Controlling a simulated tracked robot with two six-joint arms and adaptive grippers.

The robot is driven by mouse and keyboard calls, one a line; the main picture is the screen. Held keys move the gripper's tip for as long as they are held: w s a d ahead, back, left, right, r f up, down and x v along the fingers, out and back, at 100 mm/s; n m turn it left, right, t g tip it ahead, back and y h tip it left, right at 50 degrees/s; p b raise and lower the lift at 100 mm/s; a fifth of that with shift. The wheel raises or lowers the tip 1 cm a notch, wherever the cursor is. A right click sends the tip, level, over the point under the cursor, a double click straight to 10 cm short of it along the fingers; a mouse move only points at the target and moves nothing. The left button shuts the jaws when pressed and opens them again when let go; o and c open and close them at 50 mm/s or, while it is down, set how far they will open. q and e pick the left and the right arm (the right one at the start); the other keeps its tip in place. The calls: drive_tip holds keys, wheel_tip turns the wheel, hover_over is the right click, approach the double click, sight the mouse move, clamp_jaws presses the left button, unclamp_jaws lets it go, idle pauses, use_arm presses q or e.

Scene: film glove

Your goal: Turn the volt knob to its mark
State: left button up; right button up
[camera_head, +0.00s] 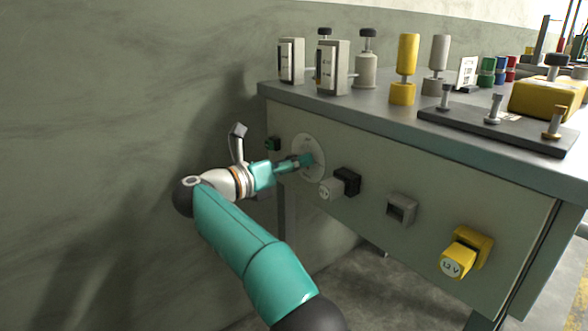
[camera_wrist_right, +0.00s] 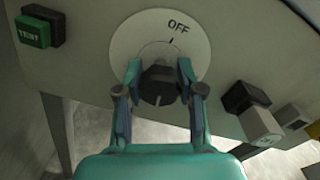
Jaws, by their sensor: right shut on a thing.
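The knob (camera_wrist_right: 159,84) is dark, with a pale pointer line, and sits on a round white dial (camera_wrist_right: 125,40) on the front panel of the bench. The dial reads "OFF" at its upper right, with a dark tick below the word. The pointer line on the knob faces down toward my gripper, away from the tick. My right gripper (camera_wrist_right: 159,82) is shut on the knob, one finger on each side. In the head view my right gripper (camera_head: 307,160) covers the knob in front of the dial (camera_head: 317,172). My left gripper is not in view.
A green "TEST" button (camera_wrist_right: 33,32) is left of the dial. A black and grey plug (camera_head: 340,185), an empty grey socket (camera_head: 401,208) and a yellow "12 V" plug (camera_head: 460,258) are to the right. Several fixtures stand on the bench top (camera_head: 385,105). A wall is at left.

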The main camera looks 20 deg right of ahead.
drive_tip(key=shift+f+m+b, duration=0.3)
drive_tip(key=shift+m, duration=1)
drive_tip(key=o, duration=1.1)
drive_tip(key=shift+r, duration=0.1)
drive_tip(key=shift+o, duration=0.3)
drive_tip(key=shift+r, duration=0.1)
